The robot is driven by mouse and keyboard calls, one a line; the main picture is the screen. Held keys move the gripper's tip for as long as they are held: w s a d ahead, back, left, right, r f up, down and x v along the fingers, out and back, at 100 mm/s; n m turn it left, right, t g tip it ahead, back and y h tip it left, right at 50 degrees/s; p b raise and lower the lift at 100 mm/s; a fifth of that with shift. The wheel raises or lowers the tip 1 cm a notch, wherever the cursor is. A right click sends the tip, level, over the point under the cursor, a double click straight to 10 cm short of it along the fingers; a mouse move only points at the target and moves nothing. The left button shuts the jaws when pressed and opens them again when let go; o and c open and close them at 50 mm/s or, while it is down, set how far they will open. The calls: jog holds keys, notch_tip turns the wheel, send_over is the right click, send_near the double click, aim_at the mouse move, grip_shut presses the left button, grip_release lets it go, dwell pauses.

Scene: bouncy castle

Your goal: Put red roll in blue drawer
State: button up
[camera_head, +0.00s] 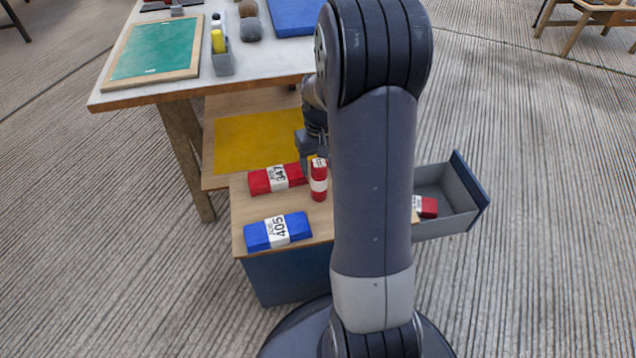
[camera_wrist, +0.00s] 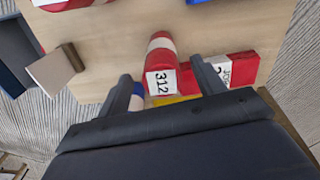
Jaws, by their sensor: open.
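The red roll (camera_head: 318,186) with a white band is on the wooden top of a blue cabinet. In the wrist view the roll (camera_wrist: 159,48) carries a white tag reading 312. My gripper (camera_wrist: 160,72) is open, with one finger on each side of the roll's near end in that view; I cannot tell its height above the roll. In the head view my gripper (camera_head: 310,148) is partly hidden behind my arm, just behind the roll. The blue-fronted drawer (camera_head: 470,178) is pulled out at the right, grey inside; it shows at the left in the wrist view (camera_wrist: 18,50).
A red packet (camera_head: 277,179) and a blue packet (camera_head: 277,231) lie left of the roll. Another red packet (camera_head: 425,207) shows beside my arm; its support is unclear. A pale block (camera_wrist: 56,70) is near the drawer. A workbench (camera_head: 140,91) stands behind.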

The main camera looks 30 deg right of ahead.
aim_at(319, 176)
notch_tip(319, 176, down, 6)
jog(key=shift+w+r+b, duration=0.1)
jog(key=shift+r+b, duration=0.15)
jog(key=shift+b, duration=1)
jog(key=shift+c, duration=0.6)
jog(key=shift+r, duration=0.1)
jog(key=c, duration=1.1)
